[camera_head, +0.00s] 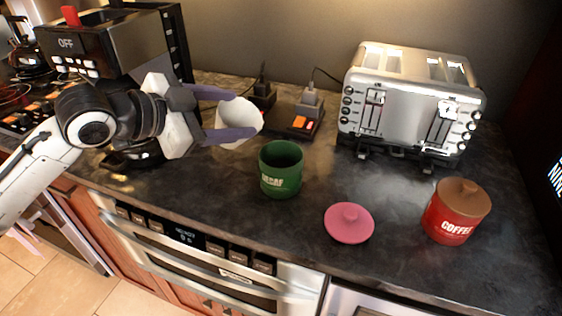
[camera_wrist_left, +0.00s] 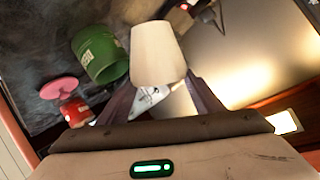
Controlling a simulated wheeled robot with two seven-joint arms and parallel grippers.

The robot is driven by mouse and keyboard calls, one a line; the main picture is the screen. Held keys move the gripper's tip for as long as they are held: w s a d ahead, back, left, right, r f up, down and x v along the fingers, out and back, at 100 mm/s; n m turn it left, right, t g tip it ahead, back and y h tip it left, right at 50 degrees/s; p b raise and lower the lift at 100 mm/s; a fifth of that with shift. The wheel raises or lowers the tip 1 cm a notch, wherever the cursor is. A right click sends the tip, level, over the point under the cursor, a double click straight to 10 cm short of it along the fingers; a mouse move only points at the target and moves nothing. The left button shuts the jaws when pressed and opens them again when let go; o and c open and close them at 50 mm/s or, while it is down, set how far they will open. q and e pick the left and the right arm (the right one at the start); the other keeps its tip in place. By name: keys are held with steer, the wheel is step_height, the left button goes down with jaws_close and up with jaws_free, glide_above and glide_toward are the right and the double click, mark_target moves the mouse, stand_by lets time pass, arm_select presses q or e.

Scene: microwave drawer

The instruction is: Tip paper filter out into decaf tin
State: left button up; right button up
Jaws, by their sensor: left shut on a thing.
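The paper filter (camera_head: 238,119) is a white cone held between the fingers of my left gripper (camera_head: 240,118), which is shut on it. It is above the counter, up and left of the decaf tin, and apart from it. The decaf tin (camera_head: 281,169) is green, upright and open, with no lid on it. In the left wrist view the cream filter (camera_wrist_left: 158,54) stands out between the fingers, and the green tin (camera_wrist_left: 101,55) is just left of it. The inside of the filter is mostly hidden. My right gripper is out of view.
A pink lid (camera_head: 349,223) lies on the counter right of the tin. A red coffee tin (camera_head: 457,212) with a brown lid stands farther right. A silver toaster (camera_head: 411,101) and a power strip (camera_head: 297,120) are behind. A black coffee machine (camera_head: 110,45) is at the left.

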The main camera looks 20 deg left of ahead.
arm_select(q)
steer(key=a+n+b, duration=0.1)
steer(key=a+f+n+h+b, duration=0.1)
steer(key=a+h+b, duration=0.1)
steer(key=shift+w+f+n+t+b, duration=0.1)
steer(key=shift+f+n+t+b, duration=0.2)
steer(key=shift+n+t+b, duration=0.1)
steer(key=shift+a+r+h, duration=0.25)
steer(key=shift+h, duration=0.05)
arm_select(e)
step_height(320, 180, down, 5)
arm_select(q)
steer(key=shift+d+r, duration=0.1)
steer(key=shift+r, duration=0.3)
step_height(320, 180, up, 4)
steer(key=p, duration=0.4)
steer(key=shift+f, duration=0.15)
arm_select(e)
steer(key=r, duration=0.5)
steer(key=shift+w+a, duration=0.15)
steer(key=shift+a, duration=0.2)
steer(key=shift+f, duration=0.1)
